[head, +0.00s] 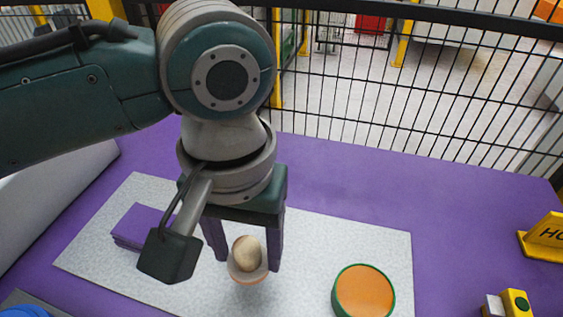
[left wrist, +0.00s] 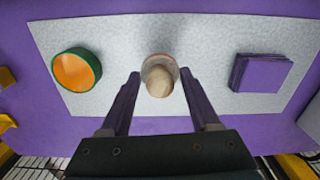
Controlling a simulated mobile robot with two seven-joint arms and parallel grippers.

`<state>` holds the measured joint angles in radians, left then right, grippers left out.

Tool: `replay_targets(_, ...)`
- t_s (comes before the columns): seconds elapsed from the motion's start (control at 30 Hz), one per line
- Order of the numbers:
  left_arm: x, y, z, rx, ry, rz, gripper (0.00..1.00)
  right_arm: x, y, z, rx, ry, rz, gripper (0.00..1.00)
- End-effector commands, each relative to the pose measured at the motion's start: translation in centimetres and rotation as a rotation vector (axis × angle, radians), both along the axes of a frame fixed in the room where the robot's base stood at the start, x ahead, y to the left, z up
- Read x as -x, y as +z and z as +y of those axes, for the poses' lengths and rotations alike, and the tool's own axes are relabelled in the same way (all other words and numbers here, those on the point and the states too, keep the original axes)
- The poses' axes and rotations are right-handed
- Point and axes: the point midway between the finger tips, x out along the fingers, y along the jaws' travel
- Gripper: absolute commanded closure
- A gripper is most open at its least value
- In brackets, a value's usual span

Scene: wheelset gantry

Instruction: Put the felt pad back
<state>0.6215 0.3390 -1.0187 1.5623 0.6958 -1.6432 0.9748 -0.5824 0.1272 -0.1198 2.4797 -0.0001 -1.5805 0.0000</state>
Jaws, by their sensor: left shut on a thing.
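My left gripper (head: 243,262) comes down over the grey speckled mat (head: 330,240), and its two purple fingers are shut on a small round piece with a pale wooden knob (head: 248,252). The piece has a pinkish round rim under the knob. In the left wrist view the knobbed piece (left wrist: 159,80) sits between the fingertips (left wrist: 161,76). I cannot tell whether it touches the mat. A purple square stack (head: 138,226) lies on the mat to the left; it also shows in the left wrist view (left wrist: 262,73). No label shows which thing is the felt pad. My right gripper is out of view.
A round orange dish with a green rim (head: 364,291) stands on the mat to the right. A yellow sign (head: 545,238) and a yellow-and-grey block with a green button (head: 515,303) are at the table's right. Black mesh fencing (head: 400,90) runs behind. The purple table (head: 350,170) behind the mat is clear.

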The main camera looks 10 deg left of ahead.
Motion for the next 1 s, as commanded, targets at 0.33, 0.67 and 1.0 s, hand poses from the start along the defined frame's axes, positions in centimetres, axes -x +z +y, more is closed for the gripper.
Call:
replay_targets(0.33, 0.0, -4.5, 0.0, -0.001, 0.001, 0.001, 0.89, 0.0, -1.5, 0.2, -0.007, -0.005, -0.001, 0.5)
replay_targets(0.67, 0.0, -4.6, 0.0, 0.0, 0.0, 0.0, 0.89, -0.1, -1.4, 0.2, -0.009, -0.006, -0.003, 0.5)
replay_targets(1.0, 0.0, -4.8, 0.0, 0.0, 0.0, 0.0, 0.08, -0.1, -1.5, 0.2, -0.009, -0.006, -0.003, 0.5)
